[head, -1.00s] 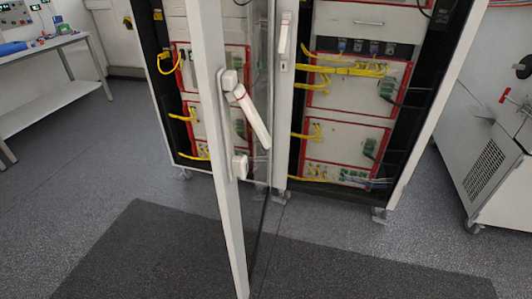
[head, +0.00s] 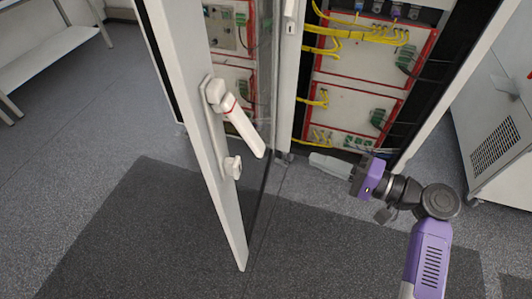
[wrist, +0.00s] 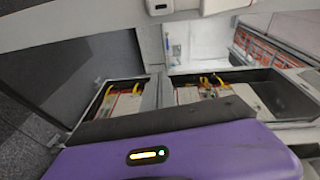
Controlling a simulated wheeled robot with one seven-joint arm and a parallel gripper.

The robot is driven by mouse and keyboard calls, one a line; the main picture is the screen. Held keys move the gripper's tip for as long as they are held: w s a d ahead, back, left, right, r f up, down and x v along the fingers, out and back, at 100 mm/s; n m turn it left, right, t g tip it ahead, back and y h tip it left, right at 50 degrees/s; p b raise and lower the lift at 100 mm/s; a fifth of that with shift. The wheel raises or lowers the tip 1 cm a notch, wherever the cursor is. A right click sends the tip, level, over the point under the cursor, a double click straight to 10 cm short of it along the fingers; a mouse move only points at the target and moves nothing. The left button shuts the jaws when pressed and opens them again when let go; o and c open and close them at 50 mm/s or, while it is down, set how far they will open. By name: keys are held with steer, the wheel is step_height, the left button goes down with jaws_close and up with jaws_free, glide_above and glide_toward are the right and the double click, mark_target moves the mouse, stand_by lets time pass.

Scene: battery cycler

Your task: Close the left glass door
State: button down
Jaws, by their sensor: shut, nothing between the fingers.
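The left glass door (head: 190,110) stands open, swung out toward me, its white frame edge facing the head view. Its white handle (head: 240,122) with a red band is tilted out from the frame, with a white latch fitting (head: 232,167) below. My gripper (head: 318,160) is shut and empty, to the right of the door and apart from it, in front of the right cabinet bay's lower part. In the wrist view the purple gripper housing (wrist: 180,150) fills the bottom; the fingertips cannot be made out there. A white frame bar (wrist: 90,22) crosses the top of that view.
The open right bay (head: 365,80) holds red-edged modules with yellow cables. A white machine (head: 500,110) stands at the right and a white bench (head: 50,55) at the far left. A dark mat (head: 130,230) covers the floor in front; the floor left of the door is clear.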

steer(key=s+a+n+g+y, duration=0.2)
steer(key=s+g+y, duration=0.1)
steer(key=s+g, duration=0.25)
steer(key=p, duration=0.3)
glide_toward(239, 172)
steer(key=shift+t, duration=0.35)
steer(key=x, duration=0.5)
steer(key=shift+s+a+r, duration=0.1)
steer(key=shift+s+r, duration=0.1)
steer(key=shift+s, duration=0.05)
steer(key=shift+p+x, duration=0.35)
steer(key=shift+x, duration=0.5)
steer(key=shift+a+f, duration=0.1)
steer(key=shift+f, duration=0.05)
